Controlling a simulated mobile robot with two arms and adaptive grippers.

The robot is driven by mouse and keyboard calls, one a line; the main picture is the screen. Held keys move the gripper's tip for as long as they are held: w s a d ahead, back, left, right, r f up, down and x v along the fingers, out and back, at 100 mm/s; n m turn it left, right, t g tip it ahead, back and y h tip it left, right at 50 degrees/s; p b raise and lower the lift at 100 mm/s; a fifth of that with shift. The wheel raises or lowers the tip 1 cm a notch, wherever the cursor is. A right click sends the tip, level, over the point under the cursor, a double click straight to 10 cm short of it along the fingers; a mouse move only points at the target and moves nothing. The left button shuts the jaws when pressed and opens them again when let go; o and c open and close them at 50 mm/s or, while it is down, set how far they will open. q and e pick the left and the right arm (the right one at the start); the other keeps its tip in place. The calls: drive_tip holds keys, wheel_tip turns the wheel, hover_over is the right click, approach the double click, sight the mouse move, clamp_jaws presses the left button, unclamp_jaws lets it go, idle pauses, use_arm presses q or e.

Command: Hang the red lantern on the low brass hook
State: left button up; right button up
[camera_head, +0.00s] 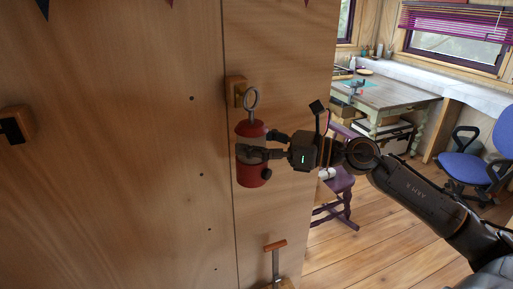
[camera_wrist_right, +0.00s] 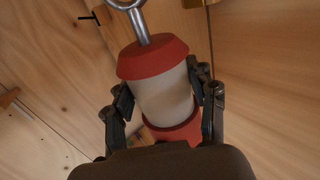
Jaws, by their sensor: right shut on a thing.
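The red lantern (camera_head: 251,176) has red ends, a pale middle (camera_wrist_right: 165,97) and a grey metal ring (camera_head: 252,99) on top. My right gripper (camera_head: 261,145) is shut around its middle and holds it upright in front of the plywood wall. The brass hook (camera_head: 238,93) sits on a small wooden block on the wall. In the head view the ring overlaps the hook's right side. In the right wrist view the ring is cut off by the top edge, left of a brass piece (camera_wrist_right: 193,3). I cannot tell whether they touch. My left gripper is not in view.
A black hook on a wooden block (camera_head: 15,128) is on the wall at the left. A wooden-handled metal piece (camera_head: 275,246) is low on the wall below the lantern. A purple chair (camera_head: 342,190), a desk (camera_head: 385,95) and a blue office chair (camera_head: 465,165) stand at the right.

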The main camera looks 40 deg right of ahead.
drive_tip(key=shift+w+d, duration=0.15)
drive_tip(key=shift+w, duration=0.4)
drive_tip(key=shift+w+d+r, duration=0.1)
drive_tip(key=shift+w, duration=0.15)
drive_tip(key=shift+w+d+f+b, duration=0.15)
drive_tip(key=shift+w+f+b, duration=0.1)
drive_tip(key=shift+w, duration=0.35)
drive_tip(key=shift+w+d+f+b, duration=0.15)
drive_tip(key=shift+w+f, duration=0.1)
drive_tip(key=shift+w, duration=0.3)
drive_tip(key=shift+w+d+f+b, duration=0.1)
drive_tip(key=shift+w+f+b, duration=0.15)
drive_tip(key=shift+w, duration=0.35)
drive_tip(key=o, duration=1.5)
drive_tip(key=shift+c, duration=0.2)
